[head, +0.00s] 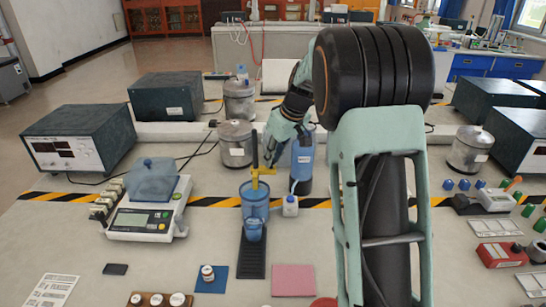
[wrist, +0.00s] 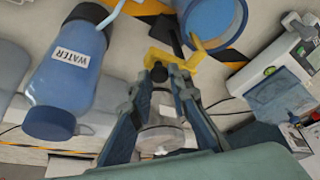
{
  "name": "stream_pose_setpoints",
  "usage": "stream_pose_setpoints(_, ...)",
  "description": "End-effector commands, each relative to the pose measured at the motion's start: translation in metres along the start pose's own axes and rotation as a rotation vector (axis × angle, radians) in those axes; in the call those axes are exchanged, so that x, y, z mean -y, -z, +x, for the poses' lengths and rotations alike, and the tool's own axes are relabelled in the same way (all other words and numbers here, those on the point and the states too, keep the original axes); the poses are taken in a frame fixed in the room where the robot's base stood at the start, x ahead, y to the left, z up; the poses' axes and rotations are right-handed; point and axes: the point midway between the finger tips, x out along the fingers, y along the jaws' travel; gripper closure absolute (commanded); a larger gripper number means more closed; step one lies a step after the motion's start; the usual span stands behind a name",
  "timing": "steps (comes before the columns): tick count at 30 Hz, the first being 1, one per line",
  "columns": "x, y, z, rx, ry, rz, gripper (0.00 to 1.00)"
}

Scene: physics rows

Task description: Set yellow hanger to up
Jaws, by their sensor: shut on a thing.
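The yellow hanger (head: 262,172) is a small bracket piece above the blue can (head: 255,198) in the head view, beside a dark upright rod (head: 254,148). In the wrist view the yellow hanger (wrist: 192,64) lies at my fingertips, with arms reaching past them on both sides. My gripper (head: 274,152) is shut on it; the fingertips also show in the wrist view (wrist: 161,72). The blue can's round rim (wrist: 238,22) shows just beyond the hanger. My arm covers part of the head view, and the exact grip contact is small there.
A blue water bottle (head: 302,160) stands close right of my gripper. A balance (head: 150,215) is at left. Metal pots (head: 236,145) stand behind. The front bench has free room.

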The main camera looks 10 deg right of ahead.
Motion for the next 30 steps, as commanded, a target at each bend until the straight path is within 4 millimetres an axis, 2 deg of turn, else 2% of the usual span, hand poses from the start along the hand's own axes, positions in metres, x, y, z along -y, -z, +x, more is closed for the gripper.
stream_pose_setpoints(7,0.000,0.001,-0.001,0.000,0.000,0.000,1.00)
stream_pose_setpoints(10,0.000,0.003,-0.008,-0.001,0.000,0.000,1.00)
stream_pose_setpoints(14,-0.001,0.012,-0.026,-0.004,-0.002,0.000,1.00)
stream_pose_setpoints(21,-0.001,0.032,-0.076,-0.005,-0.002,0.000,1.00)
stream_pose_setpoints(24,-0.001,0.038,-0.089,-0.005,-0.003,-0.001,1.00)
stream_pose_setpoints(30,0.000,0.041,-0.095,-0.005,-0.002,-0.001,1.00)
